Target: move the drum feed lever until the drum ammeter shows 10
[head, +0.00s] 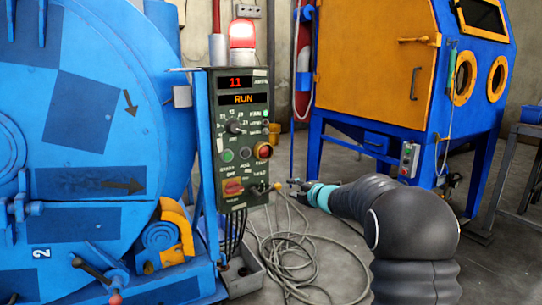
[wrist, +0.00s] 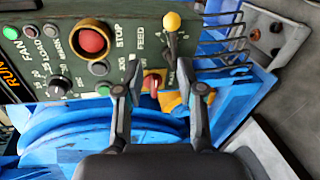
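The drum ammeter (head: 241,82) at the top of the green control panel (head: 215,150) shows 11 in red digits. The drum feed lever (head: 266,188) is at the panel's lower right and has a yellow knob. In the wrist view the lever (wrist: 171,45) stands under the FEED label, its knob toward the top edge. My gripper (head: 297,185) is just right of the knob in the head view. In the wrist view my gripper (wrist: 160,90) is open and empty, its fingers spread below the lever. I see no contact with the lever; the exact gap is unclear.
A second display (head: 243,98) reads RUN. A red rotary switch (wrist: 152,85) and a red stop button (wrist: 92,40) lie close to the lever. A red beacon (head: 242,35) tops the panel. The blue drum machine (head: 90,100) is left. Loose cables (head: 305,260) lie on the floor.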

